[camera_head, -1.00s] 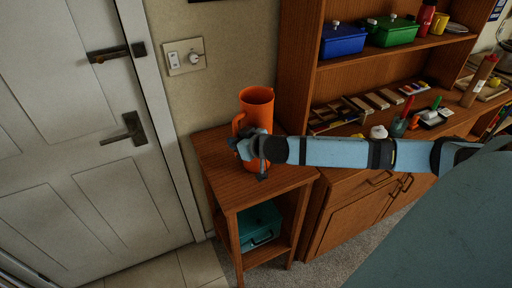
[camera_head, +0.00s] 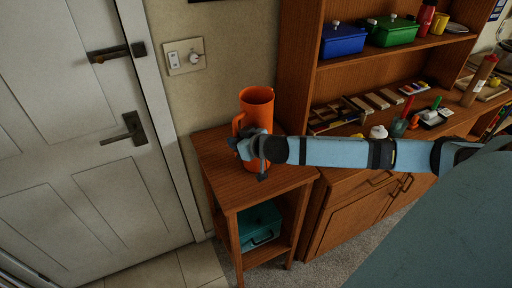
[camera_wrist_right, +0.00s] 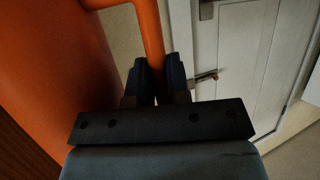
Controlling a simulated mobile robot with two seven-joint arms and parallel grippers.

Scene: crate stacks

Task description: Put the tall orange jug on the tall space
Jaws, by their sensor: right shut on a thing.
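The tall orange jug (camera_head: 257,104) stands upright on top of the small wooden side table (camera_head: 284,178) by the wall. In the head view my right gripper (camera_head: 246,146) is at the jug's lower front and hides part of it. In the right wrist view the orange jug (camera_wrist_right: 60,70) fills the left side. My right gripper's two fingers (camera_wrist_right: 157,82) are shut on the jug's handle (camera_wrist_right: 148,30), one on each side. My left gripper is not in view.
A teal box (camera_head: 260,224) sits on the side table's lower shelf. A wooden cabinet (camera_head: 296,70) with shelves stands to the right, holding a blue box (camera_head: 342,41), a green box (camera_head: 392,31) and small items. A white door (camera_head: 85,165) is at left.

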